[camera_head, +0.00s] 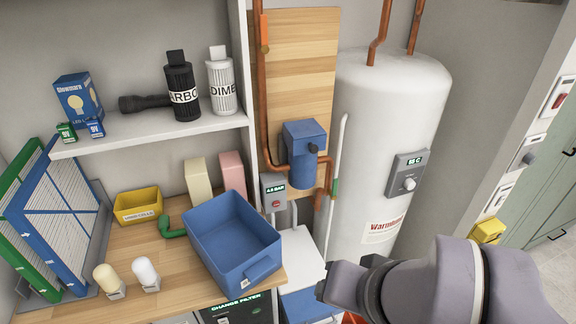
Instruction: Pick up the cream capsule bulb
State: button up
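The cream capsule bulb (106,278) stands on a small grey base near the front left of the wooden counter. A white capsule bulb (145,271) on a similar base stands just to its right, apart from it. My arm comes in from the lower right, and its end with my gripper (325,290) is in front of the tank area, well to the right of the bulbs. The fingers are not clearly visible, so I cannot tell if they are open or shut. No held object shows.
A blue bin (234,245) stands right of the bulbs on the counter (185,262). Blue and green framed filters (70,222) stand at the left. A yellow box (138,207) and green pipe elbow (172,228) lie behind the bulbs. A white shelf (150,133) overhangs the back.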

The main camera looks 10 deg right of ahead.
aim_at(106, 276)
jog(key=u, duration=1.7)
jog(key=i+j, duration=0.1)
jog(key=i, duration=0.6)
jog(key=l+z, duration=0.05)
